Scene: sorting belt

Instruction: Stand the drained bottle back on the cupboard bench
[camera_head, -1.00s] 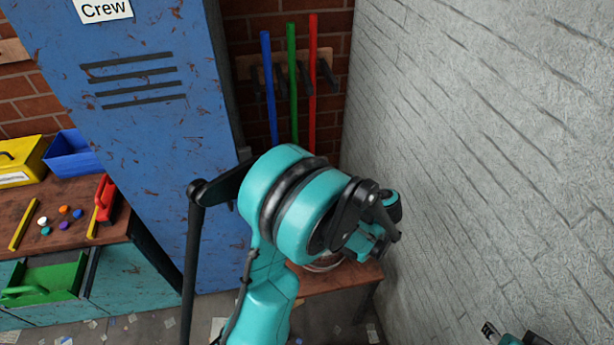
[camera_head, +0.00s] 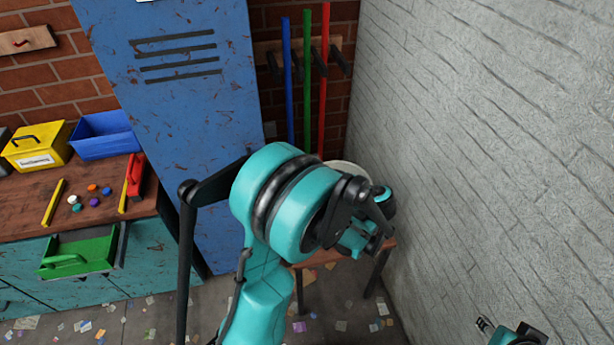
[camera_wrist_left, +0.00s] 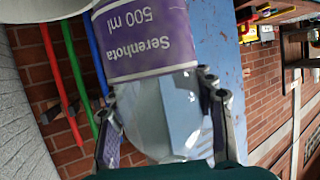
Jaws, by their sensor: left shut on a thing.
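The bottle (camera_wrist_left: 150,40) has a purple label reading "Serenhota 500 ml" and a clear part by my fingers. In the left wrist view its lettering is upside down. My left gripper (camera_wrist_left: 158,92) is shut on the clear part, one finger on each side. In the head view my left arm hides that gripper and most or all of the bottle. The cupboard bench (camera_head: 30,222), with a brown top and teal front, stands at the left, away from the gripper. Part of my right gripper (camera_head: 484,325) shows at the bottom right; its jaw state is unclear.
On the cupboard bench are a yellow box (camera_head: 38,146), a blue bin (camera_head: 104,136), a red tool (camera_head: 135,175) and small caps. A green drawer (camera_head: 80,252) is open. A blue locker (camera_head: 190,110) stands beside it. A grey wall (camera_head: 490,170) closes the right side.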

